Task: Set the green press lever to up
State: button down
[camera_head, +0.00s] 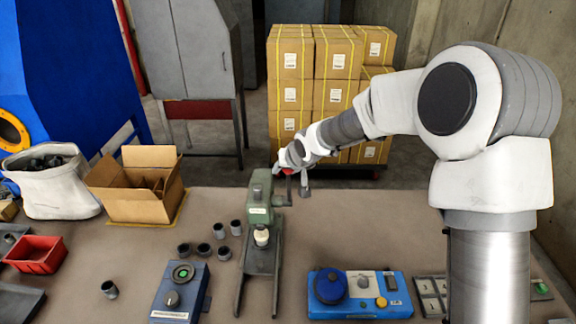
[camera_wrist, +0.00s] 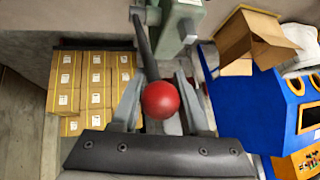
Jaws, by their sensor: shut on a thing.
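The green press (camera_head: 259,188) stands on the table in the head view, on dark rails (camera_head: 262,265). It also shows at the top of the wrist view (camera_wrist: 178,25). Its dark lever (camera_wrist: 146,50) ends in a red ball knob (camera_wrist: 160,99). In the wrist view the knob sits between the two fingers of my gripper (camera_wrist: 163,103), which is shut on it. In the head view my gripper (camera_head: 290,172) is at the upper right of the press, and only a little red of the knob shows.
An open cardboard box (camera_head: 140,185), a white sack (camera_head: 52,182) and a red bin (camera_head: 36,254) are at the left. Several grey cups (camera_head: 219,231) stand left of the press. Blue control boxes (camera_head: 359,294) sit at the front. Stacked cartons (camera_head: 291,95) stand behind the table.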

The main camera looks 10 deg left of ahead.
jog(key=shift+w+r, duration=0.15)
jog(key=shift+r, duration=0.1)
jog(key=c, duration=0.8)
grip_release()
jog(key=o, duration=0.4)
jog(key=shift+w+f, duration=0.1)
jog(key=shift+f, duration=0.05)
jog(key=shift+c, duration=0.2)
jog(key=p+v, duration=0.1)
jog(key=v, duration=1.6)
jog(key=shift+s, duration=0.2)
